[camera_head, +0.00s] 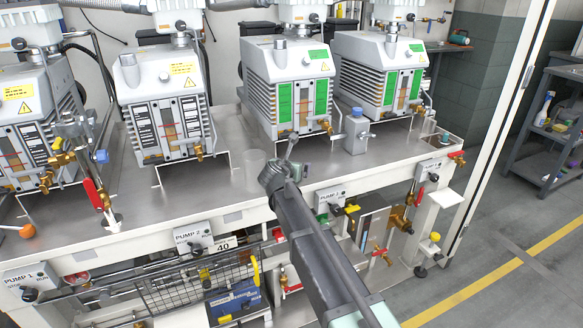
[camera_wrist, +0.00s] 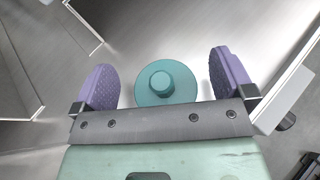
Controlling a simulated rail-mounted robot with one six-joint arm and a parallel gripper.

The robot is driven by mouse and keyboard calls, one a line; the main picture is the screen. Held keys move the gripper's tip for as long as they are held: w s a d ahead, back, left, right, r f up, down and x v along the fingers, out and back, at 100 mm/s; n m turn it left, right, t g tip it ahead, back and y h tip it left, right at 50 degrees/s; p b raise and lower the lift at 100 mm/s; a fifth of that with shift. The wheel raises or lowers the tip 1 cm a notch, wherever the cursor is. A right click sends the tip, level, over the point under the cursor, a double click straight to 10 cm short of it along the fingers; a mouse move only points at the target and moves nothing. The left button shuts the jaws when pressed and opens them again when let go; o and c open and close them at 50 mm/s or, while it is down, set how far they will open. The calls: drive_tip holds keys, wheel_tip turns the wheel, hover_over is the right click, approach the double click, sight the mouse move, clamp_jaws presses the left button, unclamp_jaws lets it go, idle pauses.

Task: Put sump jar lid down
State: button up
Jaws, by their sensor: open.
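The sump jar lid, a round teal disc with a raised knob (camera_wrist: 160,82), shows in the wrist view, knob side toward the camera, above the bare metal bench top. My gripper (camera_wrist: 166,80) is open. Its two purple padded fingers stand to the left and right of the lid, with a visible gap on each side. The lid appears to lie on the bench, but its exact height cannot be told. In the head view my gripper (camera_head: 291,158) is low over the front of the bench. It hides the spot beneath it, and I cannot make out the lid there clearly.
A grey blue-capped container (camera_head: 357,132) stands to the right. Several vacuum pumps (camera_head: 287,85) line the back. The bench's front edge carries switch boxes (camera_head: 331,198) and valves.

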wheel_tip(320, 180, up, 19)
drive_tip(key=p, duration=1.8)
clamp_jaws()
drive_tip(key=p+v, duration=0.5)
drive_tip(key=v, duration=0.7)
idle(0.8)
